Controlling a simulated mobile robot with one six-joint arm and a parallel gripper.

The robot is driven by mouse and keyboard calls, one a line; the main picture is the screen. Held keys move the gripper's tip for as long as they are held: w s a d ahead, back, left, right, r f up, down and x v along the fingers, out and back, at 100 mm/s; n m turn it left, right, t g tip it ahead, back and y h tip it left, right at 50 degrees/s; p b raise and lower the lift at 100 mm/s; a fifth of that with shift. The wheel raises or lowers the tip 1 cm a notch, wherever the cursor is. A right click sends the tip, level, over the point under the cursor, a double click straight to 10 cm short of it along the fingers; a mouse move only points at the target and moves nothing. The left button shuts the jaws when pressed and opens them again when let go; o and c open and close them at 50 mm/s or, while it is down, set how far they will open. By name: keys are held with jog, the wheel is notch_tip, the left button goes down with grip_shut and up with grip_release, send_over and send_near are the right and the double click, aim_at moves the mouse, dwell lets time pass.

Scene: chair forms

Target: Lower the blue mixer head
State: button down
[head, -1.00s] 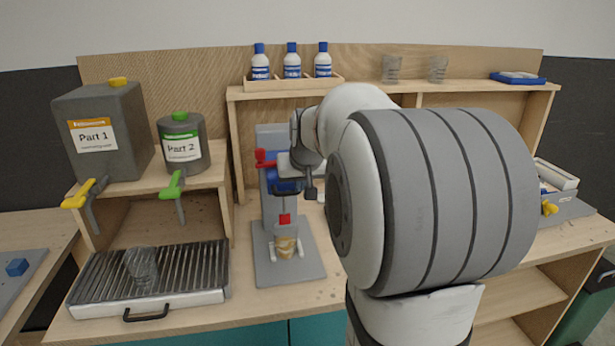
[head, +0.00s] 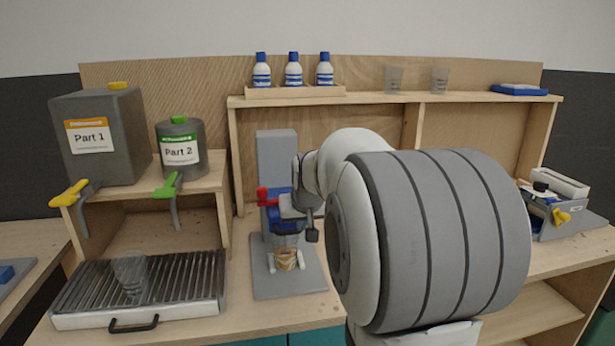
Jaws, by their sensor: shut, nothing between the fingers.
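The blue mixer head (head: 273,217) sits low on its grey column (head: 276,150), just above the cup (head: 286,260). The cup holds brownish contents and stands between white holders on the grey mixer base (head: 290,286). A red handle (head: 263,196) sticks out at the head's left side. My gripper (head: 287,207) is shut and empty, at the front of the mixer head. It covers part of the head, so I cannot tell whether they touch. The mixing tool is mostly hidden.
A ribbed drain tray (head: 75,317) with a clear cup (head: 131,273) stands at left, below the Part 1 container (head: 105,120) and Part 2 container (head: 180,138). Three bottles (head: 293,72) stand on the back shelf. My arm blocks the right middle.

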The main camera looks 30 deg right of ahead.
jog(key=w+r+p+v, duration=0.1)
jog(key=w+v, duration=0.1)
jog(key=v, duration=1)
jog(key=shift+d+r+p, duration=0.25)
jog(key=shift+r+p, duration=0.1)
jog(key=shift+r, duration=0.3)
